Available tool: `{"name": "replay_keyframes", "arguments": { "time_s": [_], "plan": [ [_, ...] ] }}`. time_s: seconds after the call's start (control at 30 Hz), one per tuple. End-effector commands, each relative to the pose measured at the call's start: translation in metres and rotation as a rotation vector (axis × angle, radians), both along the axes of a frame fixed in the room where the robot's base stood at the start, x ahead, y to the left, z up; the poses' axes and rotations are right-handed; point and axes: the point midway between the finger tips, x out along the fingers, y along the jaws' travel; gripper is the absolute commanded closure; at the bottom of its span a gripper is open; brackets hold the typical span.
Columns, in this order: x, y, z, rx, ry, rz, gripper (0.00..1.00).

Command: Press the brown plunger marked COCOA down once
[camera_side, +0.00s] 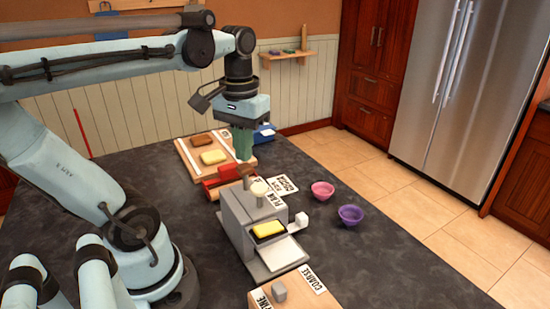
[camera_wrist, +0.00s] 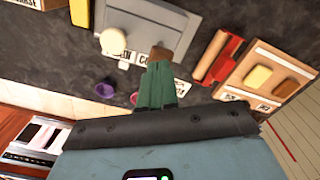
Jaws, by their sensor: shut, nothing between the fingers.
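The brown plunger (camera_side: 246,171) stands on top of the grey dispenser box (camera_side: 237,215), behind a cream plunger (camera_side: 259,187). In the wrist view the brown plunger (camera_wrist: 161,53) shows just beyond my fingertips, with the cream plunger (camera_wrist: 112,41) to its left. My gripper (camera_side: 243,158) points down with its green fingers shut and empty, right over the brown plunger. I cannot tell whether the tips touch it. A white COCOA label (camera_side: 283,184) lies beside the box, and a PLAIN label (camera_side: 273,199) is near the cream plunger.
A yellow block (camera_side: 267,229) sits in the box's front. A white cube (camera_side: 301,219), a pink bowl (camera_side: 322,190) and a purple bowl (camera_side: 350,214) are to the right. A red holder (camera_side: 222,182) stands close behind the box.

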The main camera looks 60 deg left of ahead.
Motion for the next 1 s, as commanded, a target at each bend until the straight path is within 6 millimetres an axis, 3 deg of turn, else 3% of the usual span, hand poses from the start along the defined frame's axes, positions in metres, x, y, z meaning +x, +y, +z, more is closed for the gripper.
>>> {"name": "replay_keyframes", "arguments": {
  "time_s": [1.0],
  "plan": [
    [0.0,0.0,-0.033,0.0,0.001,0.0,1.0]
  ]
}}
